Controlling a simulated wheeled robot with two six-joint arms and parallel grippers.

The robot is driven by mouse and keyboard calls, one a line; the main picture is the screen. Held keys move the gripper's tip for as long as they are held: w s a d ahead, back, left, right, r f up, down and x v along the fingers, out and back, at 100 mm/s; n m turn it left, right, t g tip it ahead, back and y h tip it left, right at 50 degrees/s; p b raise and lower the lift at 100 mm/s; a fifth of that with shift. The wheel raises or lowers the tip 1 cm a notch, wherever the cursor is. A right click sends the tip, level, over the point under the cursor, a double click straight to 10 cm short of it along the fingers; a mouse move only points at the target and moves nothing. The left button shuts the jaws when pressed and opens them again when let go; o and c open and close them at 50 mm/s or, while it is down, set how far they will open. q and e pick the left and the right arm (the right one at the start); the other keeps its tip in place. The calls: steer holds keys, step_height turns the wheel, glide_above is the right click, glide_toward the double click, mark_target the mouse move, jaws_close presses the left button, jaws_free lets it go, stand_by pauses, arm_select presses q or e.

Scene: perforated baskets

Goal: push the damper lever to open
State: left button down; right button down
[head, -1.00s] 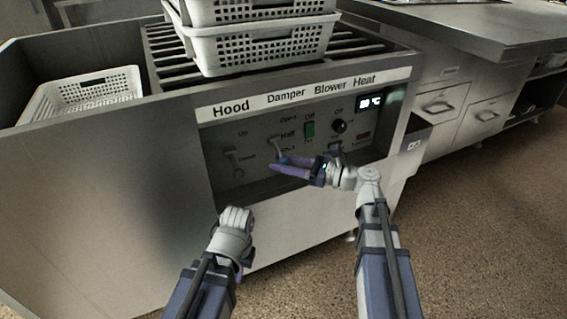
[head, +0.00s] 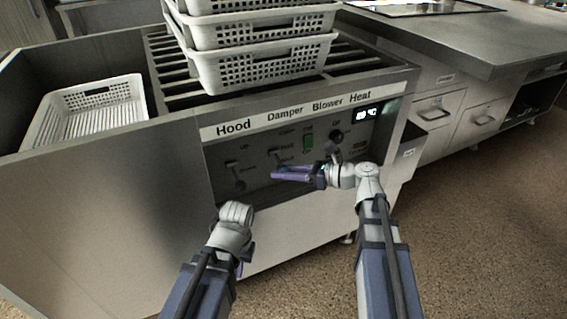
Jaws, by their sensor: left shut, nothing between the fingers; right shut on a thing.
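The damper lever (head: 273,154) is on the grey control panel (head: 258,187), under the printed word Damper, near the Half label. Its exact setting is too small to read. My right gripper (head: 275,172) reaches in from the right. Its purple fingers are together at the lower end of the lever, shut on it; the fingers partly hide the contact. My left gripper (head: 246,253) is low in front of the cabinet, apart from the panel, shut and empty. Its fingers are mostly hidden behind my own wrist.
The hood lever (head: 237,176) is left of the damper lever. The green blower switch (head: 308,142) and heat knob (head: 336,136) are to the right. Stacked white baskets (head: 262,65) stand on the slatted top. Another basket (head: 75,97) is at left. The floor at right is clear.

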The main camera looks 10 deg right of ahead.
step_height(320, 180, up, 2)
steer(key=p, duration=0.2)
steer(key=m+g+h+p, duration=0.1)
steer(key=p, duration=0.1)
steer(key=shift+r, duration=0.25)
steer(key=shift+r+m+g+h+p, duration=0.15)
steer(key=shift+m+g+h+p, duration=0.35)
steer(key=shift+p, duration=0.5)
